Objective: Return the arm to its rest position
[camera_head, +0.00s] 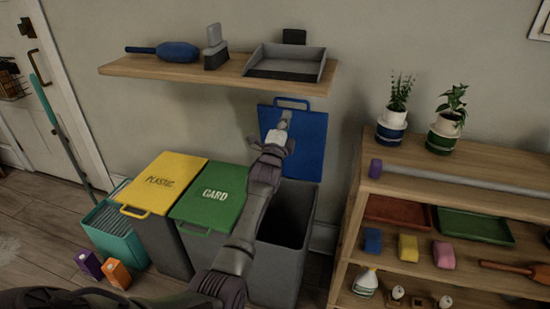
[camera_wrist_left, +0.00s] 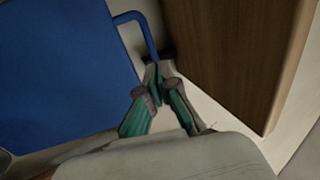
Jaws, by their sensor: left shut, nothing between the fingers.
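My left arm reaches up from the bottom of the head view, in front of the open bin. My left gripper (camera_head: 285,118) is in front of the raised blue lid (camera_head: 308,150), below the lid's handle. In the left wrist view my left gripper (camera_wrist_left: 155,72) is shut and empty, its fingertips close to the blue handle (camera_wrist_left: 140,28). I cannot tell whether the fingers touch the handle. The blue lid (camera_wrist_left: 62,75) fills the left of that view. My right gripper is not in view.
The open grey bin (camera_head: 282,245) stands beside closed bins with green (camera_head: 212,208) and yellow (camera_head: 165,172) lids. A wooden shelf (camera_head: 220,78) is above, holding a dustpan (camera_head: 288,65). A shelving unit (camera_head: 450,188) stands at right. A teal bucket (camera_head: 112,225) and small boxes are at left.

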